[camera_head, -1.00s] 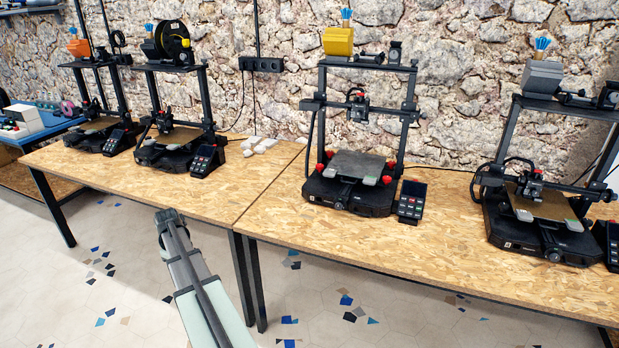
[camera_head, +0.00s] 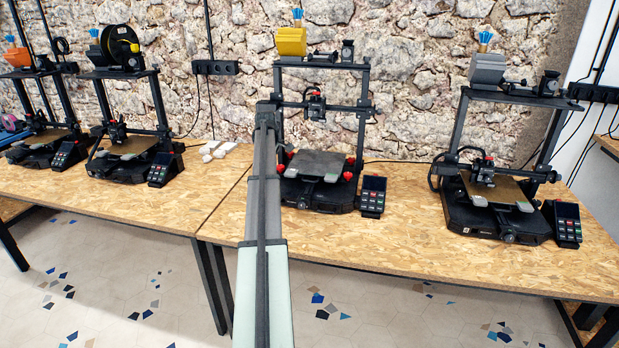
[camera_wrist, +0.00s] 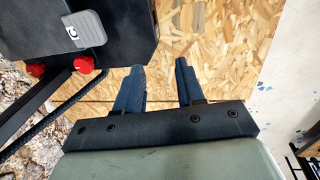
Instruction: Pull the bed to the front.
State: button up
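The nearest printer (camera_head: 316,203) is black, with a yellow box on its top bar and red knobs under its bed. Its dark bed (camera_head: 318,162) has pale grey clips at the front edge and sits over the base. My gripper is at the far end of my raised arm, left of this printer; its fingers cannot be made out in the head view. In the wrist view my gripper (camera_wrist: 158,65) is open and empty, its two dark fingers apart over the bare table. The printer's dark bed with a grey clip (camera_wrist: 84,30) lies left of the fingers, not touching them.
A control panel (camera_head: 372,196) stands right of the nearest printer. Another printer (camera_head: 500,222) stands further right, and two stand on the left table. Small white pieces (camera_head: 217,149) lie near the wall. The wooden table (camera_head: 410,242) is clear along its front.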

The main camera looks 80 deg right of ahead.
notch_tip(320, 180, up, 6)
send_over(310, 181)
jog(key=a, duration=0.3)
jog(key=d+f, duration=0.1)
jog(key=f, duration=0.3)
jog(key=d+f, duration=0.1)
jog(key=f, duration=0.4)
jog(key=d+f, duration=0.1)
jog(key=f, duration=0.3)
jog(key=shift+f, duration=0.15)
grip_shut()
